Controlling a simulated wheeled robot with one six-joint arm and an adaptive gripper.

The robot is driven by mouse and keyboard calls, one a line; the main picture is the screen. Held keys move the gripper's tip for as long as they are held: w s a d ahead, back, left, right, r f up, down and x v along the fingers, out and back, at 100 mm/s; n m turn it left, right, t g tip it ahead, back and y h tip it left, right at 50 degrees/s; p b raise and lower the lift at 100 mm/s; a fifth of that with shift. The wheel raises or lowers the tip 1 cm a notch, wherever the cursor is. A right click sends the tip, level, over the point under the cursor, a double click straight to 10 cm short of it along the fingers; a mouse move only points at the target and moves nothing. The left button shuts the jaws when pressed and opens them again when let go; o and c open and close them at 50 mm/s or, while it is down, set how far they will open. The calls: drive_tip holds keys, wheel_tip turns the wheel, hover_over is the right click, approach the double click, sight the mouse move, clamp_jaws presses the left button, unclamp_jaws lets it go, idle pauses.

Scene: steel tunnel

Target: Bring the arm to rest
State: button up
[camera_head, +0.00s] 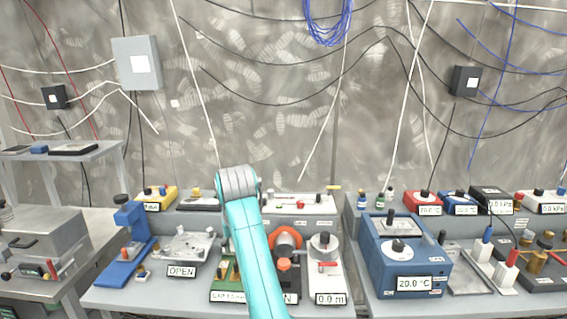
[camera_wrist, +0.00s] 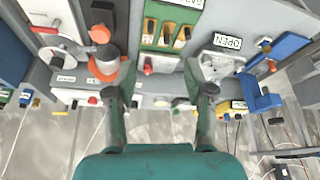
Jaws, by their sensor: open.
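My arm (camera_head: 253,255) shows in the head view as a teal link rising from the bottom edge to a grey joint (camera_head: 238,182) in front of the middle bench. My gripper is hidden or out of sight there. In the wrist view my gripper (camera_wrist: 159,80) is open, its two green-grey fingers spread with nothing between them. The bench appears upside down beyond the fingers. An orange round part with a grey knob (camera_wrist: 107,55) lies by the left finger in that view; I cannot tell whether they touch.
The middle bench carries a plate device labelled OPEN (camera_head: 182,247), a blue stand (camera_head: 128,250) and a white device with a dial (camera_head: 325,245). A blue 20.0 °C box (camera_head: 395,265) stands on the right bench. A metal box (camera_head: 38,240) is at left. Cables hang on the wall.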

drive_tip(key=s+d+f+t, duration=0.15)
drive_tip(key=d+f, duration=0.25)
drive_tip(key=f, duration=0.5)
drive_tip(key=s+d+f, duration=0.3)
drive_tip(key=f, duration=0.5)
drive_tip(key=s+d+f+t, duration=0.15)
drive_tip(key=d+f, duration=0.25)
drive_tip(key=f, duration=0.5)
drive_tip(key=s+d+f+m+t, duration=0.1)
drive_tip(key=s+d+f, duration=0.3)
drive_tip(key=s+f, duration=0.3)
drive_tip(key=s+d+f+t, duration=0.1)
drive_tip(key=s+d+f, duration=0.4)
drive_tip(key=s, duration=0.4)
drive_tip(key=s+d+r+t, duration=0.1)
drive_tip(key=s+d, duration=0.3)
drive_tip(key=s, duration=0.7)
drive_tip(key=s+d+r+t, duration=0.1)
drive_tip(key=s+d+t, duration=0.15)
drive_tip(key=s, duration=0.85)
drive_tip(key=s+d+r+t, duration=0.1)
drive_tip(key=s+r, duration=0.7)
drive_tip(key=s+d+r+m+t+h, duration=0.1)
drive_tip(key=s+d+r, duration=0.1)
drive_tip(key=s+r, duration=0.6)
drive_tip(key=shift+s+d+r+m, duration=0.15)
drive_tip(key=shift+d+r+m, duration=0.15)
drive_tip(key=shift+r, duration=0.15)
